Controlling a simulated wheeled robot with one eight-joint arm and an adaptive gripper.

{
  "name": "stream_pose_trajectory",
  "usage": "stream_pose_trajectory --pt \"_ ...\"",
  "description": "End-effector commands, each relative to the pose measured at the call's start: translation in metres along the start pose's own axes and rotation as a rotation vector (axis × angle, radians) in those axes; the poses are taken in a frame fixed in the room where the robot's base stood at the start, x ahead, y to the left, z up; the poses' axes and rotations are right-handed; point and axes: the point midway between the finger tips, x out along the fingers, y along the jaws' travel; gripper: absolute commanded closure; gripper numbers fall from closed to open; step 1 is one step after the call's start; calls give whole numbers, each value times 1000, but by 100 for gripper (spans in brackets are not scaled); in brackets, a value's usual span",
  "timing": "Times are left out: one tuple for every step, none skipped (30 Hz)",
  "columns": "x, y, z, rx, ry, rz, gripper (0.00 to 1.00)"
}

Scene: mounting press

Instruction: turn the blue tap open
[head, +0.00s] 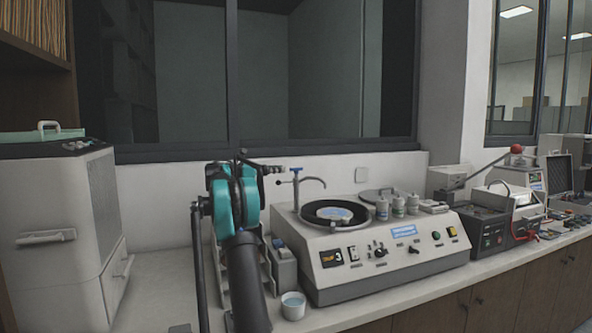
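The blue tap (296,182) stands upright at the back left of the grinder-like machine with a round basin. It has a blue upper part, and its thin grey spout (316,181) curves to the right over the basin. A small dark knob shows on its left side. My gripper (279,170) is small in the head view, just left of the tap's top. I cannot tell whether it touches the tap or whether its fingers are open. My teal and dark arm hides part of the counter.
The machine (374,260) has a dark round basin, several small bottles (398,206) and front knobs. A white cup (293,305) stands at its front left corner. A white cabinet (65,240) is at left, and more instruments (490,232) at right. A wall with windows is behind.

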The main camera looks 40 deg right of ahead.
Motion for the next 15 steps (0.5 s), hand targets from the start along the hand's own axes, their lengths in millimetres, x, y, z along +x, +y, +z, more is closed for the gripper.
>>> stream_pose_trajectory --pt "12 -1 0 0 0 -4 70" --pt "18 -1 0 0 0 -4 70" --pt "26 -1 0 0 0 -3 70" --pt "31 -1 0 0 0 -3 70" --pt "37 -1 0 0 0 -3 70" --pt "44 -1 0 0 0 -3 70" --pt "49 0 0 0 0 -2 70" --pt "54 0 0 0 0 -2 70" --pt "60 -1 0 0 0 -3 70" --pt "64 -1 0 0 0 -3 70" --pt "68 0 0 0 0 -2 70" --pt "72 0 0 0 0 -1 70" --pt "75 0 0 0 0 -1 70" --pt "77 0 0 0 0 -1 70" --pt "80 0 0 0 0 -1 70"
